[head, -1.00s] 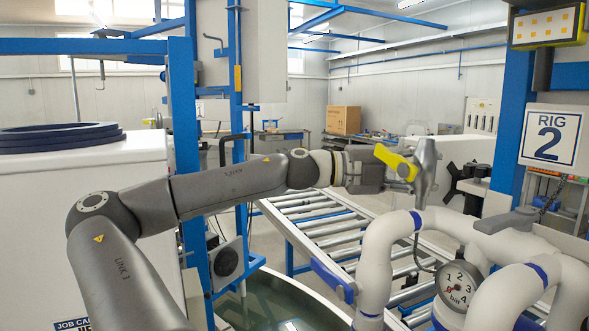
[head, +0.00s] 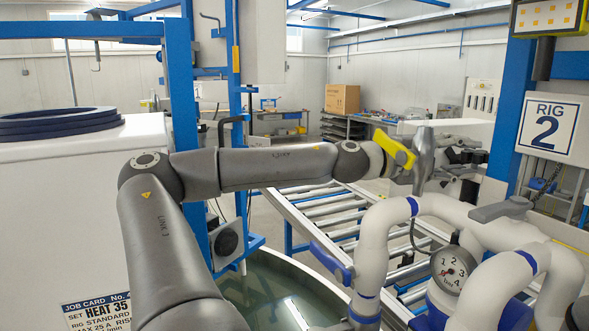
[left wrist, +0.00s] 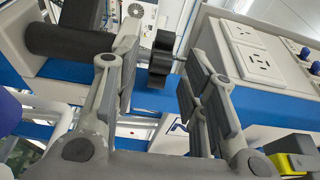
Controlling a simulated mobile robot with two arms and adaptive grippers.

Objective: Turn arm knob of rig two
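A black lobed knob on a thin shaft (left wrist: 161,60) shows in the left wrist view, in the gap between my left gripper's fingers. My left gripper (head: 465,155) reaches in from the left to the equipment beside the blue post carrying the "RIG 2" sign (head: 548,130). In the left wrist view its grey fingers (left wrist: 162,82) stand apart on either side of the knob, with visible gaps, so it is open. My right gripper is not in view.
White pipes (head: 380,240) with a pressure gauge (head: 453,270) stand at front right. A roller conveyor (head: 325,212) lies beyond, and a round tank (head: 265,290) below.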

